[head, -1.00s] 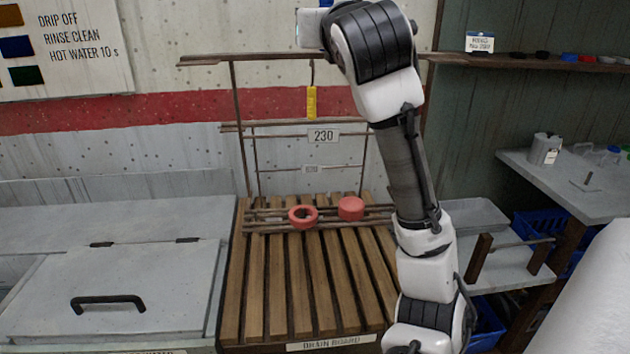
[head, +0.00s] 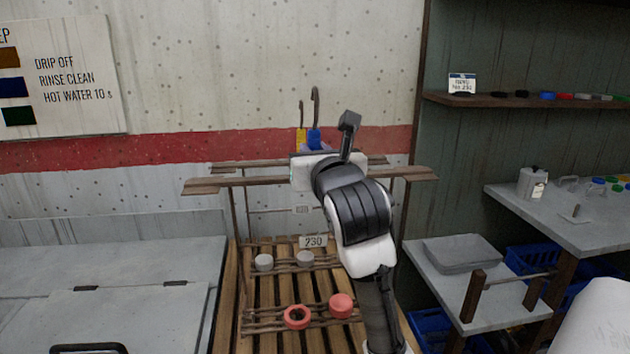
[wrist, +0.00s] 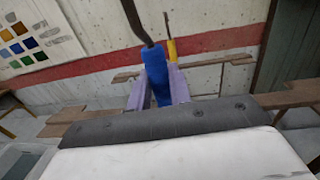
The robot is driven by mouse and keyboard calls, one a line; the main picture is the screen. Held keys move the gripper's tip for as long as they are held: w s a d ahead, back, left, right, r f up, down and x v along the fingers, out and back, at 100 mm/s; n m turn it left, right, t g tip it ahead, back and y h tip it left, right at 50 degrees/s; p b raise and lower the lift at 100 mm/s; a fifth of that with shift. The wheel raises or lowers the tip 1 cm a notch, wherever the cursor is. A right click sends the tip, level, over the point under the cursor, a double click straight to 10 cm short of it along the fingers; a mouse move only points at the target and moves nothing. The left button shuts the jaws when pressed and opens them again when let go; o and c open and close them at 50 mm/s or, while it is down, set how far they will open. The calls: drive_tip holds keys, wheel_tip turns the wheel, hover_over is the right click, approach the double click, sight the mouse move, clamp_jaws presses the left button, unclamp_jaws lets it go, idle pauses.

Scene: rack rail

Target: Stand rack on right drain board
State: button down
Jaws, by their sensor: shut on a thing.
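My gripper (head: 312,147) has purple fingers (wrist: 155,90) shut on a blue grip (wrist: 156,72) with a dark hook rising from it. The blue grip also shows in the head view (head: 314,137), above the wooden rails. What hangs below it is hidden by my arm and hand. A second hook with a yellow grip (head: 301,137) is just left of it and apart in the wrist view. The slatted wooden drain board (head: 268,344) lies below; a 230 label (head: 313,241), red round pieces (head: 297,317) and pale round pieces (head: 264,262) show over it on thin bars.
Two wooden rails (head: 240,182) span above the board on posts. A grey lidded basin (head: 150,310) is at left. At right are a grey tray (head: 462,252) on a low bench, blue crates (head: 535,260) and a wall shelf (head: 540,103).

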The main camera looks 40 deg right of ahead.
drive_tip(key=shift+f, duration=2.95)
drive_tip(key=c, duration=1.3)
unclamp_jaws()
drive_tip(key=b+v, duration=0.2)
drive_tip(key=v, duration=1)
drive_tip(key=shift+a+b, duration=0.1)
drive_tip(key=shift+b, duration=0.25)
